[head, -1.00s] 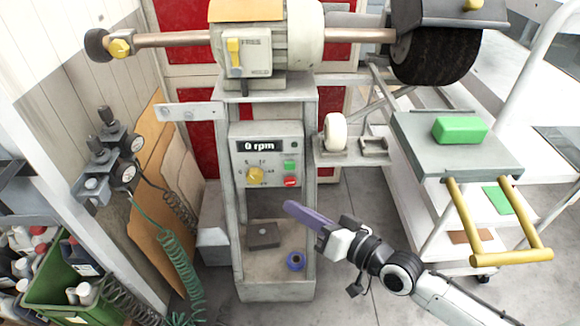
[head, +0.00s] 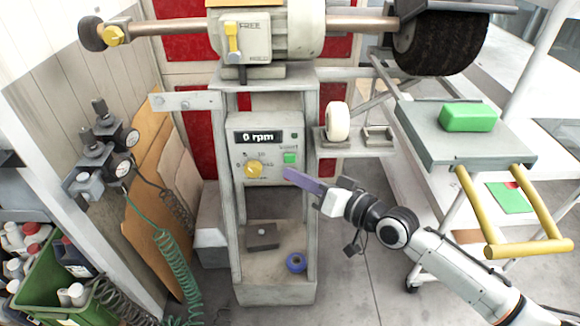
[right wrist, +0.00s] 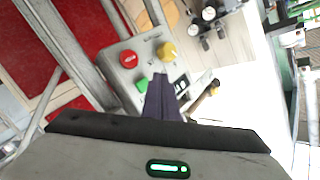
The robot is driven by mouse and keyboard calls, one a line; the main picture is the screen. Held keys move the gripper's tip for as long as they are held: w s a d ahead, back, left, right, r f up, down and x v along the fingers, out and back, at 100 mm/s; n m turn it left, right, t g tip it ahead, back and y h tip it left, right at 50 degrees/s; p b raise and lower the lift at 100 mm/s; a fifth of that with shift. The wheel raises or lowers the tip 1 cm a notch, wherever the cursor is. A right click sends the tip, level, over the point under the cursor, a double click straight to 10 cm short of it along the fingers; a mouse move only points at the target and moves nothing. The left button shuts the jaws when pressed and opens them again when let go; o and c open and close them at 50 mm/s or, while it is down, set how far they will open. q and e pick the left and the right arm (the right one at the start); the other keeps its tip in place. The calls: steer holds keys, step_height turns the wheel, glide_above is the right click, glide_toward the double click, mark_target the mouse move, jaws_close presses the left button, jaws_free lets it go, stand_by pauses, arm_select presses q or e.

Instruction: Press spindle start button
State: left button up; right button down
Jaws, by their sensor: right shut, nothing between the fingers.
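The control panel (head: 246,185) is on the front of the grey machine stand, below the motor. Its display (head: 261,137) reads 0 rpm. The green button (head: 290,158) sits on the panel's right side, with a yellow knob (head: 254,169) to its left. My right gripper (head: 290,174) is shut and empty, its purple fingers pointing at the panel just below the green button. In the head view the fingers hide the red button. In the right wrist view the green button (right wrist: 142,84) shows left of the fingertips and the red button (right wrist: 129,59) is uncovered. My left gripper is not seen.
A cart (head: 440,150) with a green block (head: 468,117) and yellow handle stands on the right. Coiled hoses (head: 178,262) and a green crate (head: 45,290) are on the left.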

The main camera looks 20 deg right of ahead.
mark_target(296, 167)
steer(key=shift+w+d, duration=0.2)
steer(key=shift+w, duration=0.55)
stand_by(1.2)
steer(key=shift+w+b, duration=0.1)
steer(key=shift+b, duration=0.3)
steer(key=shift+w+d, duration=0.1)
steer(key=shift+w, duration=0.2)
steer(key=shift+w+d+b, duration=0.1)
steer(key=shift+w+b, duration=0.3)
steer(key=shift+b, duration=0.1)
stand_by(0.4)
stand_by(0.4)
steer(key=shift+s+a+p, duration=0.2)
steer(key=shift+s+p, duration=0.6)
steer(key=shift+s, duration=0.05)
